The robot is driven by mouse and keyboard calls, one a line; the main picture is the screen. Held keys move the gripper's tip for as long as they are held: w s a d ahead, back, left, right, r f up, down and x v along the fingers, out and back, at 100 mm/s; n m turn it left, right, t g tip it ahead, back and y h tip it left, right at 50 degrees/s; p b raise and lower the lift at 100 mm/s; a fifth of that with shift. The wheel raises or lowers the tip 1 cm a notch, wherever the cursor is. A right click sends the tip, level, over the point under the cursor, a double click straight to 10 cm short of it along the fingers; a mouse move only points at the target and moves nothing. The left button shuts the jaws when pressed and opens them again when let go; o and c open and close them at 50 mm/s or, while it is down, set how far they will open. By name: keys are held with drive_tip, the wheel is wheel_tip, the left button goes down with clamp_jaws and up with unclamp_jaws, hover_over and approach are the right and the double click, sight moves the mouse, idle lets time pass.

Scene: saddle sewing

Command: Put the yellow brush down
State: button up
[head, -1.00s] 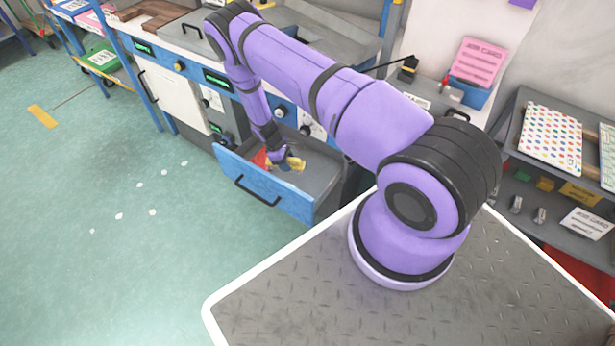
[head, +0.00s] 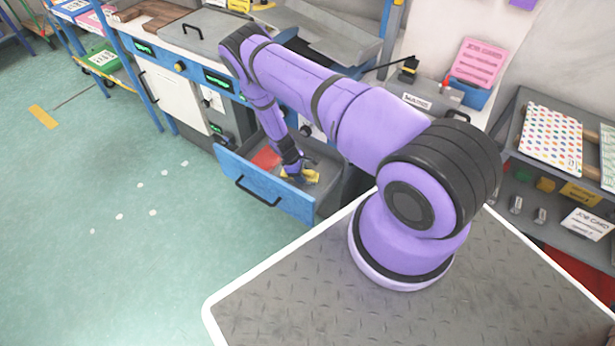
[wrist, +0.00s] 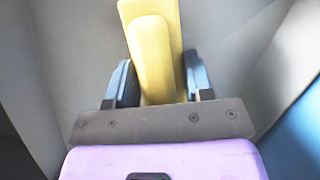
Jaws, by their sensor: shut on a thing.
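The yellow brush (wrist: 152,50) is between the two fingers of my gripper (wrist: 160,82) in the wrist view, and the gripper is shut on it. In the head view the brush (head: 301,175) shows at the end of my arm, inside the open blue-fronted drawer (head: 262,184). My gripper (head: 294,168) is down in the drawer, towards its right part. I cannot tell whether the brush touches the drawer floor. Part of the brush is hidden by my gripper.
A red thing (head: 266,157) lies in the drawer, left of my gripper. The drawer's grey walls stand close around. A workbench (head: 170,42) is above and behind. A grey shelf unit (head: 560,190) stands at the right.

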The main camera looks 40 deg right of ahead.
drive_tip(key=shift+s+d+f, duration=0.15)
drive_tip(key=shift+s+d, duration=0.7)
drive_tip(key=shift+s, duration=0.15)
drive_tip(key=shift+w+a+f, duration=0.1)
drive_tip(key=shift+f, duration=0.3)
drive_tip(key=shift+f, duration=0.15)
drive_tip(key=o, duration=1)
